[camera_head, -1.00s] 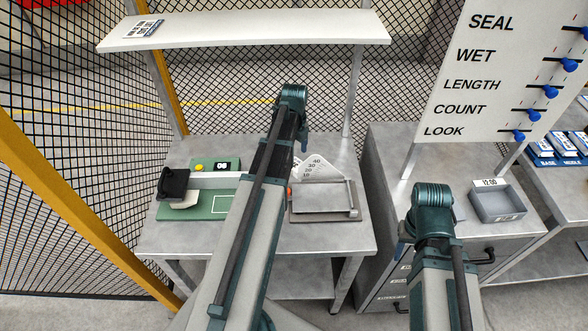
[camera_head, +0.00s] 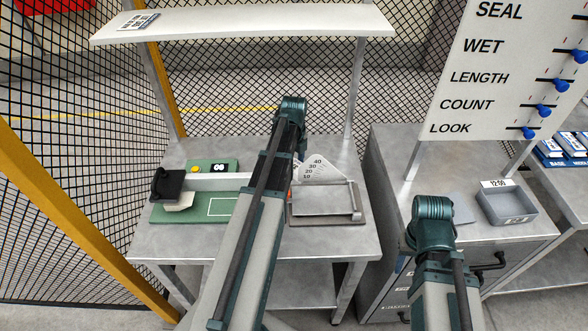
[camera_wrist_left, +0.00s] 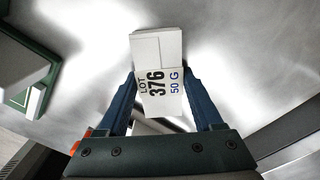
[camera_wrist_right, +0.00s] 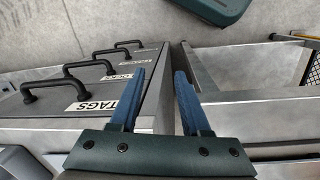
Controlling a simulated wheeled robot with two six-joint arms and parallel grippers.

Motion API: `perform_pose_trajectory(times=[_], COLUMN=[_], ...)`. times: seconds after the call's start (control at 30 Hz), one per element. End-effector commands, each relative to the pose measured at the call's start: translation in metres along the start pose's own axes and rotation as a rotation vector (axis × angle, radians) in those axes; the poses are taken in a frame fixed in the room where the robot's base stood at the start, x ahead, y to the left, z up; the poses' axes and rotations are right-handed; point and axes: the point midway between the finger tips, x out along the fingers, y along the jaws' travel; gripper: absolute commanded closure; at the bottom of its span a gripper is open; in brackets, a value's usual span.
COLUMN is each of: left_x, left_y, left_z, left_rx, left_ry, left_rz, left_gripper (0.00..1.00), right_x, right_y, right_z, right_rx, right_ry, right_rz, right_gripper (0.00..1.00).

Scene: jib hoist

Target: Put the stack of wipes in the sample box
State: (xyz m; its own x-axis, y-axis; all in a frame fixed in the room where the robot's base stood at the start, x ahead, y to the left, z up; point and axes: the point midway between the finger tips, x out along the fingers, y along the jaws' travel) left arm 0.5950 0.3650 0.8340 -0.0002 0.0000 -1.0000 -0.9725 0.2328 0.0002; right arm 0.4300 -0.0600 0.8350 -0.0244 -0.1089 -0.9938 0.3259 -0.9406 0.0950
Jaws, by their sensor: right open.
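The stack of wipes (camera_wrist_left: 158,48) is a white block in the left wrist view, with a label reading "LOT 376 50 G". My left gripper (camera_wrist_left: 160,80) has a finger against each side of it, shut on the stack. In the head view my left forearm hides the stack and fingertips; the left wrist (camera_head: 291,110) is over the back of the near table. A grey open box (camera_head: 507,205), probably the sample box, stands on the right cabinet beside a "12:00" card and looks empty. My right gripper (camera_wrist_right: 160,72) is open and empty, by the cabinet's drawer side.
The steel table (camera_head: 260,245) holds a green device (camera_head: 208,210) with a black block, and a grey tray (camera_head: 325,203) with a numbered fan scale. A white shelf (camera_head: 240,25) spans above. A slider board (camera_head: 500,75) stands over the cabinet. Drawer handles (camera_wrist_right: 88,64) jut out.

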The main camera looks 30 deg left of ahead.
Motion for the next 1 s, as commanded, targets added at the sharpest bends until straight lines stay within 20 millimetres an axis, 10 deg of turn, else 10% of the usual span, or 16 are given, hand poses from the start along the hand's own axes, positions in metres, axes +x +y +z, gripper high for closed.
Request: perform_pose_trajectory(times=[0.37, 1.0], left_x=[0.0, -0.037], left_y=[0.0, 0.0], left_z=[0.0, 0.0], left_rx=[0.0, 0.0], left_ry=[0.0, 0.0], left_rz=[0.0, 0.0], left_gripper=[1.0, 1.0], right_x=[0.0, -0.037], right_y=[0.0, 0.004], right_z=[0.0, 0.002], right_rx=[0.0, 0.0], right_ry=[0.0, 0.0], right_rz=[0.0, 0.0], right_gripper=[0.53, 0.53])
